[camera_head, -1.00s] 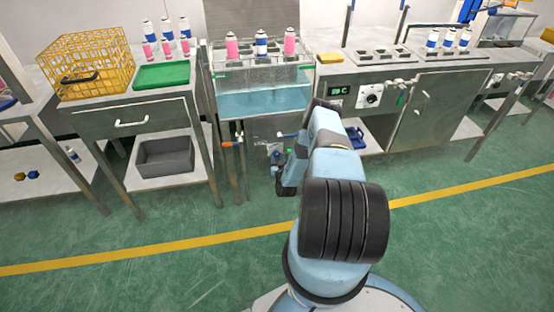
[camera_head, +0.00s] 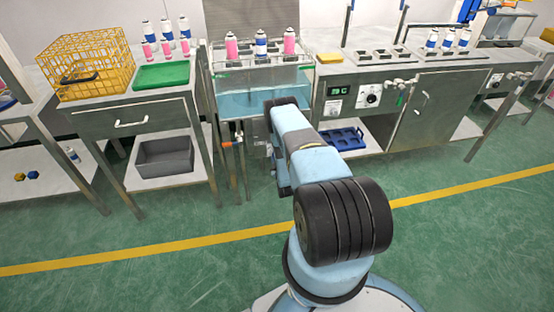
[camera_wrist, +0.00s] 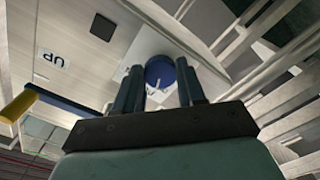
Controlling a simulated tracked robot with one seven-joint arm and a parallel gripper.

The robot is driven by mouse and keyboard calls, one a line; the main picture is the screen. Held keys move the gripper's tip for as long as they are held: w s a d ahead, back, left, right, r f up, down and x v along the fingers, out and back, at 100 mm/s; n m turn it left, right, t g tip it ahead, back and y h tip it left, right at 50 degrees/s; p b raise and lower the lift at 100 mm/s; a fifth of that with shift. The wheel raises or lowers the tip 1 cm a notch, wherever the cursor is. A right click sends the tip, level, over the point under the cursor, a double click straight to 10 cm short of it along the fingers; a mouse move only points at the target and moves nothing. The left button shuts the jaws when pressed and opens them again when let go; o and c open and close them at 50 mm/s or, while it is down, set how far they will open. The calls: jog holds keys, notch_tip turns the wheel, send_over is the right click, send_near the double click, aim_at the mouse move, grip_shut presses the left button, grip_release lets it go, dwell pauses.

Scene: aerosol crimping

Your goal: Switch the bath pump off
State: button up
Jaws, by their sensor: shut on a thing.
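In the wrist view, my gripper (camera_wrist: 160,92) has its two dark fingers around a blue round knob-like part (camera_wrist: 159,72) with small pale prongs, set on a light plate. I take it to be shut on that part; the exact contact is unclear. A pale panel with an upside-down "UP" label (camera_wrist: 54,60) is beside it. In the head view, the glass bath (camera_head: 240,104) holds blue water, and my arm covers its right part. My gripper and the pump switch cannot be made out there. Whether the pump runs cannot be told.
A yellow-ended blue bar (camera_wrist: 18,106) is left in the wrist view. Pink and blue cans (camera_head: 261,44) stand at the bath top. An orange-handled pipe (camera_head: 228,146) is below left of it. The dial panel (camera_head: 369,95) and blue tray (camera_head: 343,138) are at right.

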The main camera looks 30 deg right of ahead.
jog(key=shift+a+n, duration=0.2)
jog(key=shift+n, duration=0.7)
jog(key=o, duration=1.1)
jog(key=shift+d, duration=0.15)
jog(key=shift+c, duration=0.2)
jog(key=v, duration=1.3)
jog(key=shift+s, duration=0.35)
